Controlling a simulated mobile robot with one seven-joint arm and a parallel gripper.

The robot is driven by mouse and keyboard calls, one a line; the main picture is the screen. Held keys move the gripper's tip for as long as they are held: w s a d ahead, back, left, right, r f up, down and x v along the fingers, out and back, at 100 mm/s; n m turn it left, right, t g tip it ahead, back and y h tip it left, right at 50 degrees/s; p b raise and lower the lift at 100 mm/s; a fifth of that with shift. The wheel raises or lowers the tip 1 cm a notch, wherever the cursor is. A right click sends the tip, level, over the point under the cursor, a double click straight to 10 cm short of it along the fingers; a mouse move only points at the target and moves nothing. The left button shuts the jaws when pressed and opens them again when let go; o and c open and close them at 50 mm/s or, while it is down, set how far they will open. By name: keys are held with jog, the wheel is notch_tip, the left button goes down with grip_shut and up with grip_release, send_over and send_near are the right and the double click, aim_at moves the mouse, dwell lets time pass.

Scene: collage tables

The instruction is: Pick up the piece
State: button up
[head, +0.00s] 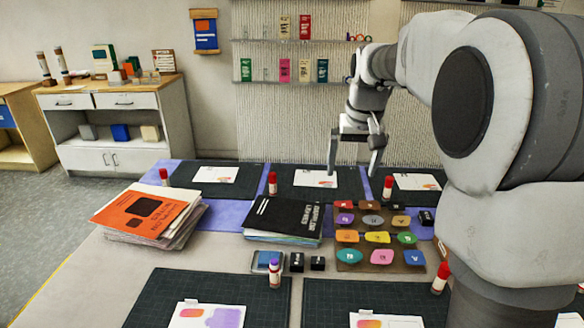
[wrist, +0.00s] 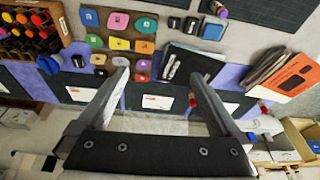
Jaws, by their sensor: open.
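Several coloured pieces lie in rows on a brown board (head: 362,246) on the table. Among them are a yellow piece (head: 377,237), a magenta piece (head: 382,257), a green piece (head: 406,238) and an orange piece (head: 347,236). The pictures do not show which one is meant. My gripper (head: 353,170) is open and empty, pointing down above the far side of the table, beyond the board. In the wrist view the open fingers (wrist: 160,74) have nothing between them that they touch; the pieces, such as the yellow one (wrist: 119,43), show beyond the left finger.
A black booklet stack (head: 290,218) lies left of the board, and an orange-topped stack (head: 145,215) farther left. Red-capped glue sticks (head: 272,183) stand around. Dark mats with white sheets (head: 315,178) line the table. Small black blocks (head: 297,262) and a blue pad (head: 267,260) sit in front.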

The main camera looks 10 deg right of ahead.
jog(key=w+d+f+g+b, duration=0.1)
jog(key=w+d+f, duration=0.3)
jog(key=w+f, duration=0.4)
send_near(347, 236)
jog(key=shift+w+d+f+m+g+b, duration=0.1)
jog(key=shift+w+f+m+g+b, duration=0.3)
jog(key=shift+b, duration=0.85)
jog(key=shift+w+f+b, duration=0.15)
jog(key=shift+f+b, duration=0.05)
jog(key=shift+f, duration=1.35)
jog(key=shift+w+f+b, duration=0.15)
jog(key=shift+f+b, duration=0.05)
jog(key=shift+f, duration=1.35)
jog(key=shift+f, duration=0.25)
jog(key=c, duration=0.5)
